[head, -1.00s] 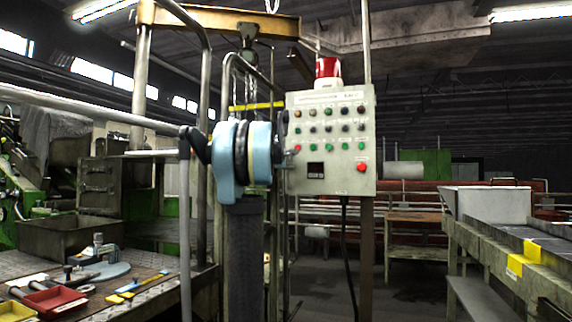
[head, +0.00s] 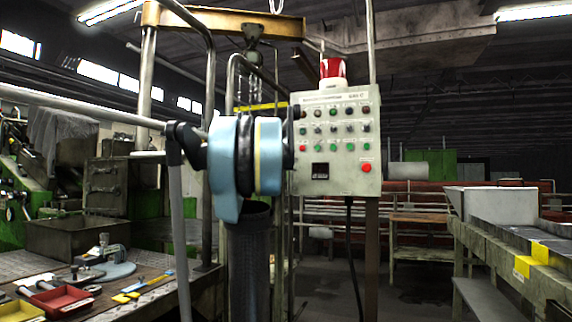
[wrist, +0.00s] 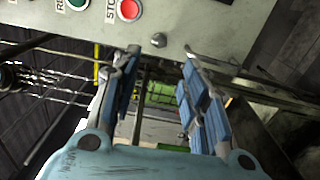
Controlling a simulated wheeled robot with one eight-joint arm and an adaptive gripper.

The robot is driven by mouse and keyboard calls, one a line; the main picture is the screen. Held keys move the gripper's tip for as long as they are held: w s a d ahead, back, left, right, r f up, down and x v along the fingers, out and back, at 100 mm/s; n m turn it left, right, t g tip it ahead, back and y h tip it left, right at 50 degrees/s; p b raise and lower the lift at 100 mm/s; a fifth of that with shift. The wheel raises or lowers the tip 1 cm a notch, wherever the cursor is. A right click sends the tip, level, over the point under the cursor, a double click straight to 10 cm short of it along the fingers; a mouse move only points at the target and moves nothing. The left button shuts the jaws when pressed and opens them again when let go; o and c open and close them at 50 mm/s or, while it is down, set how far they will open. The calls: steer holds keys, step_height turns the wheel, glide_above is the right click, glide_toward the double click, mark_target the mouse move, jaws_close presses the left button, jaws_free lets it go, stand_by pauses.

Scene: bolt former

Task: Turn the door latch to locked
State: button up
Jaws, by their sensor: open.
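The grey control box (head: 335,140) stands on a post in the middle of the head view, with rows of buttons on its front. In the wrist view the lower part of the box front (wrist: 205,22) fills the top. A small round grey knob (wrist: 158,40) sits near its lower edge, below the red stop button (wrist: 129,10). It may be the latch; I cannot tell its turn position. My gripper (wrist: 160,60) is open and empty, with its two blue-padded fingers apart and the knob just beyond the gap. In the head view my arm's blue end hides most of the fingers.
A red beacon (head: 333,71) tops the box. A workbench (head: 60,255) with red and yellow trays and tools is at the left. A metal conveyor table (head: 510,250) stands at the right. Chains hang left of the box. The floor between is clear.

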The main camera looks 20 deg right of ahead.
steer(key=shift+v, duration=1)
steer(key=s+a+f+m+g+y, duration=0.25)
steer(key=s+a+f, duration=0.35)
steer(key=f, duration=0.6)
steer(key=s+a+f+m+g+y, duration=0.1)
steer(key=s+a+f+m+g, duration=0.15)
steer(key=s+f, duration=0.7)
steer(key=s+a+f+m+g+y, duration=0.1)
steer(key=s+a+f+m+y, duration=0.3)
steer(key=f, duration=0.9)
steer(key=s+a+f+g+y, duration=0.2)
steer(key=s+a+f, duration=0.7)
steer(key=f, duration=0.3)
steer(key=s+a+f+g+y, duration=0.2)
steer(key=s+a+f+y, duration=0.1)
steer(key=s+a+f, duration=0.6)
step_height(320, 180, down, 3)
steer(key=shift+s+a+f, duration=0.2)
steer(key=shift+s+a, duration=0.2)
steer(key=shift+s, duration=0.05)
steer(key=shift+y, duration=0.25)
steer(key=shift+w+f+g, duration=0.2)
steer(key=shift+w+g, duration=0.1)
steer(key=shift+w, duration=0.2)
